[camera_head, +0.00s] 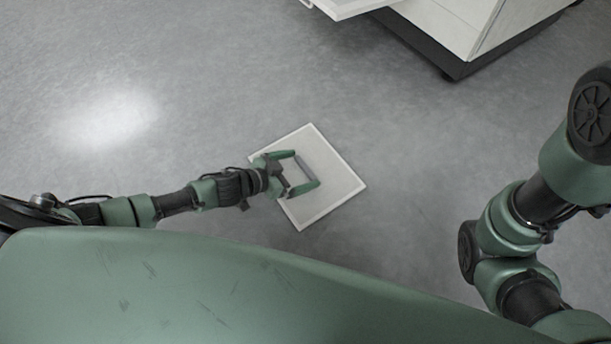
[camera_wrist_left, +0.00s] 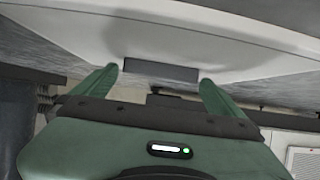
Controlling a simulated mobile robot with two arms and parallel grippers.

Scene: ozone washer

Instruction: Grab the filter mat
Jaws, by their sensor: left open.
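The filter mat (camera_head: 337,190) is a flat, white, square panel with a thin raised rim, in the middle of the head view. My left gripper (camera_head: 308,168) is open over its upper left part. In the left wrist view the pale mat (camera_wrist_left: 250,48) spans the top, and a grey rectangular piece (camera_wrist_left: 160,70) on it lies between the fingertips of my open left gripper (camera_wrist_left: 158,77). Whether the fingers touch this piece is not clear. My right arm shows at the right of the head view, but its gripper is out of the picture.
A white cabinet (camera_head: 455,25) with a dark base stands at the top right, with a white panel (camera_head: 345,6) jutting out at its left. The grey floor (camera_head: 200,70) around the mat is clear. The mat's height above the floor is hard to tell.

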